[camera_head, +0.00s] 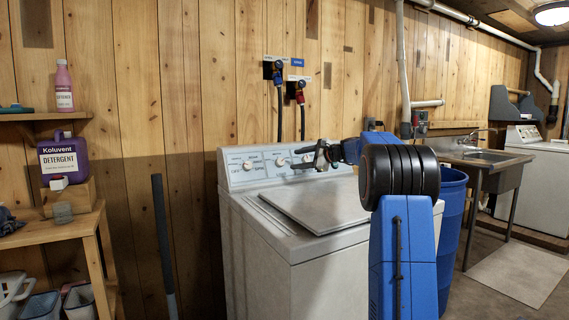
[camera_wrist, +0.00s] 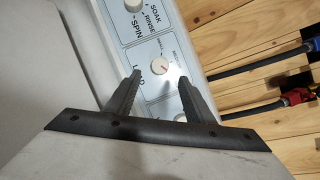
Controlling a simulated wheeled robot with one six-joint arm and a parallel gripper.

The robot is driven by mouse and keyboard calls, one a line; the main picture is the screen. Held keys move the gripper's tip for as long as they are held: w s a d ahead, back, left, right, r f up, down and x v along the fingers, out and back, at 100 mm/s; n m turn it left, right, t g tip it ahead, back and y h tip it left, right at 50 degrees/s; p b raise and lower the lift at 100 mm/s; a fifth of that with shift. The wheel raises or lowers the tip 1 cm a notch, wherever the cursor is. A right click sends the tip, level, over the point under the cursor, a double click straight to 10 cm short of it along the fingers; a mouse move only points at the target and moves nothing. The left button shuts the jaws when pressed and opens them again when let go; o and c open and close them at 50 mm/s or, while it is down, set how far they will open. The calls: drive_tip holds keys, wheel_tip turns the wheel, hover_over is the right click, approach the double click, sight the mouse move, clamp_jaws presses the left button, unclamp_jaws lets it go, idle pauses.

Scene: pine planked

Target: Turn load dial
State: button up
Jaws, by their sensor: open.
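The washing machine's control panel (camera_head: 262,163) carries several white dials.
The washer's lid (camera_head: 312,203) is closed below the panel. Blue and red valves with hoses (camera_head: 279,108) hang on the wall behind. A shelf with a purple detergent jug (camera_head: 63,158) is at left. A blue barrel (camera_head: 452,215) and a sink (camera_head: 487,156) stand at right.

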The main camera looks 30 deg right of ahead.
sight(282, 162)
drive_tip(key=x, duration=0.8)
drive_tip(key=shift+w+a, duration=0.1)
drive_tip(key=c, duration=1)
